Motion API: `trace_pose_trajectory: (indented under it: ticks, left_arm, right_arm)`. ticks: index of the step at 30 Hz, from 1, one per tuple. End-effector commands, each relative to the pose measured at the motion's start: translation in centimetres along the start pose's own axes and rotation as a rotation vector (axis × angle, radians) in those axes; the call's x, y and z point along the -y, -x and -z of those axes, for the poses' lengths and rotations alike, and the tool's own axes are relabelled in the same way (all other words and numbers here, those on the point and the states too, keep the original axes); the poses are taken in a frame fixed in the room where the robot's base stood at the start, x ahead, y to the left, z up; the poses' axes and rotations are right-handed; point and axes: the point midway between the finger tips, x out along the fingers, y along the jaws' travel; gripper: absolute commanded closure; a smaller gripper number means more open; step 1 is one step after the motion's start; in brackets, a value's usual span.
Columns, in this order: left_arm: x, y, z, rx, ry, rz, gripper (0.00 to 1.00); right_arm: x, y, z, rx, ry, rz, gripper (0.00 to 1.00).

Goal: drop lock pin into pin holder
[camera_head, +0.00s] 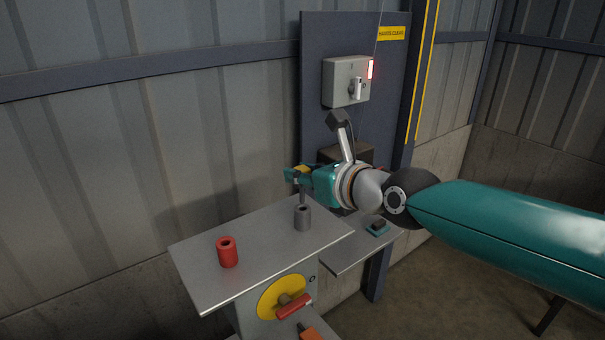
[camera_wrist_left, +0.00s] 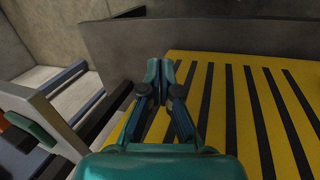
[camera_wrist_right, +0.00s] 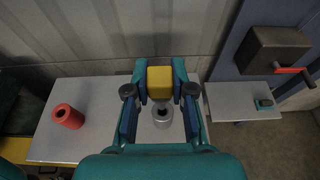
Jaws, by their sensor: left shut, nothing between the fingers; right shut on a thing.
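My right gripper (camera_head: 297,175) is shut on the lock pin, whose yellow head (camera_wrist_right: 160,82) sits between the fingertips in the right wrist view. In the head view the pin's grey shaft (camera_head: 302,192) points down over a grey hollow cylinder (camera_head: 303,220), apparently the pin holder, upright on the metal table. I cannot tell whether the tip is inside its opening. The holder (camera_wrist_right: 162,118) also shows just below the head in the right wrist view. My left gripper (camera_wrist_left: 166,72) is shut and empty above a yellow-and-black striped surface, outside the head view.
A red hollow cylinder (camera_head: 227,253) stands on the metal table (camera_head: 190,254) left of the grey one. A yellow disc with a red handle (camera_head: 294,306) is on the table's front. A switch box (camera_head: 345,82) hangs on the back panel.

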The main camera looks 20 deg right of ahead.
Motion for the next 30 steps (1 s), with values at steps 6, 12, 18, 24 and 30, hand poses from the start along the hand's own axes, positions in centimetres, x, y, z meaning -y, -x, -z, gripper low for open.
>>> trace_pose_trajectory:
  ticks: [6, 12, 18, 24, 30]
  left_arm:
    - [-0.1, 0.2, 0.0, 0.0, 0.0, 0.0, 1.0]
    - [-0.1, 0.3, 0.0, 0.0, 0.0, 0.0, 1.0]
    - [-0.1, 0.3, 0.0, 0.0, 0.0, 0.0, 1.0]
    - [0.0, -0.1, 0.0, 0.0, 0.0, 0.0, 1.0]
    - [0.2, -0.5, 0.0, 0.0, 0.0, 0.0, 1.0]
  right_arm:
    - [0.0, 0.0, -0.1, 0.001, -0.002, 0.0, 1.0]
    - [0.1, 0.0, 0.0, 0.001, -0.001, 0.001, 1.0]
    - [0.1, 0.0, 0.0, 0.001, -0.001, 0.001, 1.0]
    - [0.1, -0.1, 0.4, 0.001, 0.0, 0.0, 1.0]
    - [0.1, -0.3, 0.9, 0.001, 0.0, 0.0, 1.0]
